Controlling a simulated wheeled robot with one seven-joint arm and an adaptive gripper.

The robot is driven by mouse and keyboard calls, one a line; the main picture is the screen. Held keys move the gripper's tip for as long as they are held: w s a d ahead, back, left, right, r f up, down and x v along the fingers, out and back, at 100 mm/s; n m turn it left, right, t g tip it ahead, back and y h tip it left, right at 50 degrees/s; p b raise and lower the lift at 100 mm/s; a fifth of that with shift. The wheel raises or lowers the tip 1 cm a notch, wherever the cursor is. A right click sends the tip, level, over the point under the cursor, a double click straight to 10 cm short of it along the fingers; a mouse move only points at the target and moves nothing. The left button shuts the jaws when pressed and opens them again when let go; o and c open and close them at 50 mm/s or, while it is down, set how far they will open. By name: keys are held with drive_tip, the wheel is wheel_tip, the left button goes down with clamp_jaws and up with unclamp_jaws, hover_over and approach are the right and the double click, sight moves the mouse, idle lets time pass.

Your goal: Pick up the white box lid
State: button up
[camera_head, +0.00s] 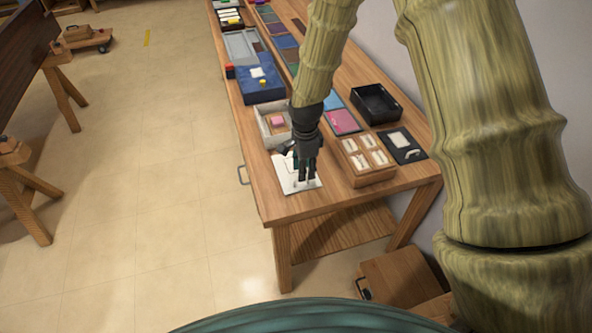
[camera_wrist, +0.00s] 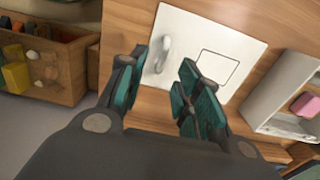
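The white box lid (camera_head: 286,180) lies flat on the table near its front end. In the wrist view the lid (camera_wrist: 225,40) shows a raised light handle (camera_wrist: 164,54) on its left part and a dark rectangle outline on its right part. My gripper (camera_head: 303,172) points down over the lid, and its fingers cover part of it. In the wrist view my gripper (camera_wrist: 158,88) has its teal-padded fingers spread with nothing between them. The handle appears just beyond the gap between the fingers. I cannot tell the exact height above the lid.
A white open box (camera_head: 265,130) with a pink block (camera_head: 277,121) stands behind the lid. A wooden box (camera_head: 366,178) with light panels and a black handled panel (camera_head: 402,146) lie to the right. The table's (camera_head: 250,170) left and front edges are close to the lid.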

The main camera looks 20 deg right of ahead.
drive_tip(key=shift+a+f+p, duration=0.15)
drive_tip(key=shift+f+p, duration=0.15)
drive_tip(key=shift+f, duration=0.3)
drive_tip(key=shift+a+f+p, duration=0.15)
drive_tip(key=shift+f+p, duration=0.15)
drive_tip(key=shift+f, duration=1.3)
clamp_jaws()
